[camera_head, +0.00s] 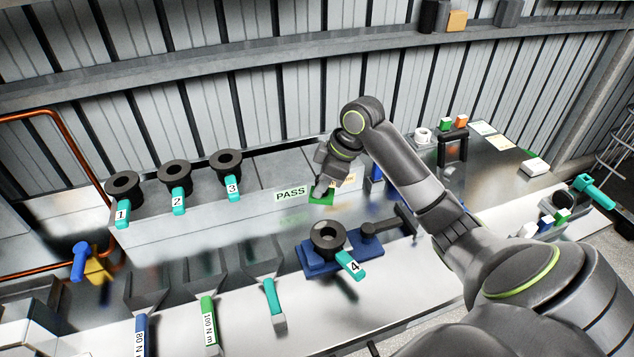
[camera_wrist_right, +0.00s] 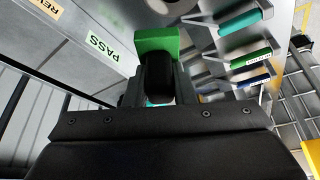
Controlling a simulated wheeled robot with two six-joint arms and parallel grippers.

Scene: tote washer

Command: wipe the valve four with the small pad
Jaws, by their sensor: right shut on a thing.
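Valve four (camera_head: 328,237) is a black ring-shaped part with a teal tag marked 4. My right gripper (camera_head: 322,188) is shut on a small green pad (camera_head: 321,198), above and behind valve four, near the PASS label. In the right wrist view the green pad (camera_wrist_right: 158,40) sticks out beyond the dark fingers. The pad is apart from the valve. My left gripper is not in view.
Valves 1 (camera_head: 124,186), 2 (camera_head: 175,174) and 3 (camera_head: 226,162) stand on a grey ledge behind. A copper pipe (camera_head: 72,140) bends at the left.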

